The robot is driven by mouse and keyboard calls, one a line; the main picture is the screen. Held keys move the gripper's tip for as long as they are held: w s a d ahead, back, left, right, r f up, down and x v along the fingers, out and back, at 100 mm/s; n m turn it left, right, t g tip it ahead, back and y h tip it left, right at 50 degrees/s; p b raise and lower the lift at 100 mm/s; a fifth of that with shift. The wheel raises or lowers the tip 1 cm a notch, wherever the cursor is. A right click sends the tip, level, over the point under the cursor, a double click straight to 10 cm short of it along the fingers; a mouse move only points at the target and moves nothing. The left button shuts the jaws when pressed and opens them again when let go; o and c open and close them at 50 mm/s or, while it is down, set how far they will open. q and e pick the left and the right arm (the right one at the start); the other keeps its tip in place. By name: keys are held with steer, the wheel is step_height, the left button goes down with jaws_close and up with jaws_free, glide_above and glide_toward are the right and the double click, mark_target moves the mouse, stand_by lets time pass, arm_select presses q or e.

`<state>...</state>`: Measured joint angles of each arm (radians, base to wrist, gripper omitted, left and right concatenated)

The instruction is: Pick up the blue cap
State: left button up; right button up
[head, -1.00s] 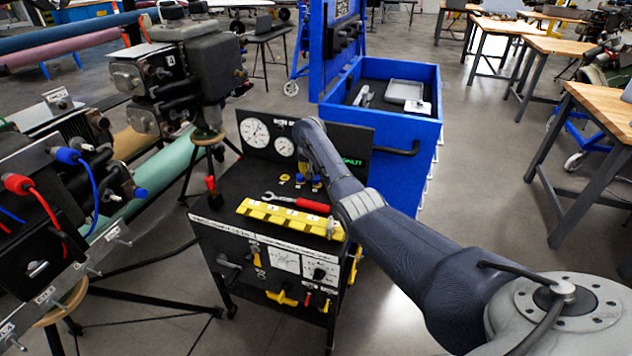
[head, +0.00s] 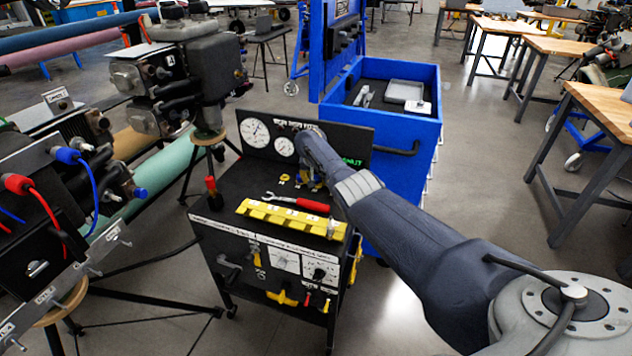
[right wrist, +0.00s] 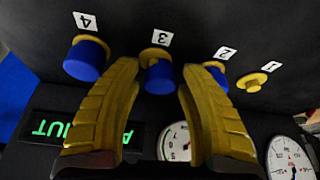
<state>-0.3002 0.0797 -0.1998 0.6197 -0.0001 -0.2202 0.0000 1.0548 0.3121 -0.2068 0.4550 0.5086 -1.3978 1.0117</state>
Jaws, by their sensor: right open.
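In the right wrist view, three blue caps sit on yellow rings on a black surface: one at label 4 (right wrist: 85,60), one at label 3 (right wrist: 158,77) and one at label 2 (right wrist: 217,76). The yellow fitting at label 1 (right wrist: 252,82) shows no blue cap. My right gripper (right wrist: 158,82) is open, its yellow fingers on either side of the label 3 cap. Whether they touch it, I cannot tell. In the head view my right arm reaches down over the black cart (head: 235,185), hiding most of the caps. My left gripper is not in view.
A red-handled wrench (head: 298,202) and a yellow numbered block (head: 290,220) lie on the cart's front. Gauges (head: 254,131) stand on its back panel. A blue tool cabinet (head: 405,125) is close behind at right. Machines on stands (head: 180,75) are at left.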

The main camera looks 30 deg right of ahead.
steer(key=shift+o, duration=0.3)
steer(key=c, duration=0.8)
steer(key=shift+r, duration=0.15)
